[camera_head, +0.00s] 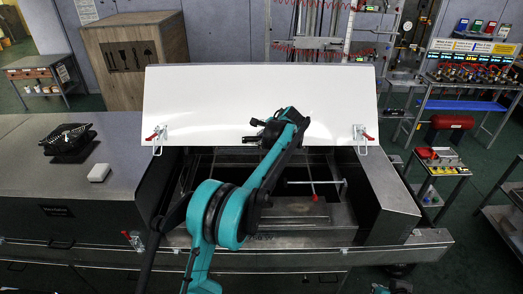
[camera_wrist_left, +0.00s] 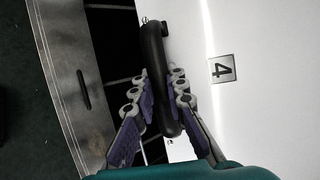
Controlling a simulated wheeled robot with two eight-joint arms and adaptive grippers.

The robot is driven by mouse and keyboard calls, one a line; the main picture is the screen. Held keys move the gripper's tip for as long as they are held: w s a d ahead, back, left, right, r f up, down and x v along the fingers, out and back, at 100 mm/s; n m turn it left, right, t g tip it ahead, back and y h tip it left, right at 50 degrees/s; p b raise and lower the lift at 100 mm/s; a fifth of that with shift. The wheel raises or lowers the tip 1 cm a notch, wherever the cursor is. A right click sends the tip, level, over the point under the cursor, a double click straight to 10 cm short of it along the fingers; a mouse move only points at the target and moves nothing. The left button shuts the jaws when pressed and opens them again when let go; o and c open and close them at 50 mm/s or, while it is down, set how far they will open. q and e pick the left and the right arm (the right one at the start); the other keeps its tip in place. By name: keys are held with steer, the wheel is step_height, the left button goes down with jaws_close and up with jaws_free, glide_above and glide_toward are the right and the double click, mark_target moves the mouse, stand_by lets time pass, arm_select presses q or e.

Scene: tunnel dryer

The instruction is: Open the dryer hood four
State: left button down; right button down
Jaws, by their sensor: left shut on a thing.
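The white dryer hood (camera_head: 230,95) stands raised and tilted back over the dark dryer opening in the head view. Its white surface fills the right of the left wrist view (camera_wrist_left: 265,120), with an upside-down "4" plate (camera_wrist_left: 222,69) on it. A black bar handle (camera_wrist_left: 153,45) is fixed along the hood's edge. My left gripper (camera_wrist_left: 160,82) has its fingers on both sides of this handle and is shut on it. In the head view the left gripper (camera_head: 268,130) is at the hood's lower edge, partly hidden by its own teal arm.
Red-handled latches hang at the hood's lower left (camera_head: 157,138) and lower right (camera_head: 363,138) corners. A closed metal cover (camera_head: 100,190) at left carries a black device (camera_head: 68,142) and a white block (camera_head: 99,172). A wooden crate (camera_head: 110,75) stands behind.

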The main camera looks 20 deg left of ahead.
arm_select(q)
steer(key=w+r+p, duration=0.1)
steer(key=w+r, duration=0.1)
steer(key=w+a+r+p, duration=0.1)
steer(key=w+r, duration=0.1)
steer(key=shift+w+a+r+p, duration=0.15)
steer(key=shift+w+r+p, duration=0.1)
steer(key=shift+p, duration=0.15)
steer(key=c, duration=1.5)
jaws_free()
steer(key=shift+c, duration=0.2)
steer(key=v, duration=1.2)
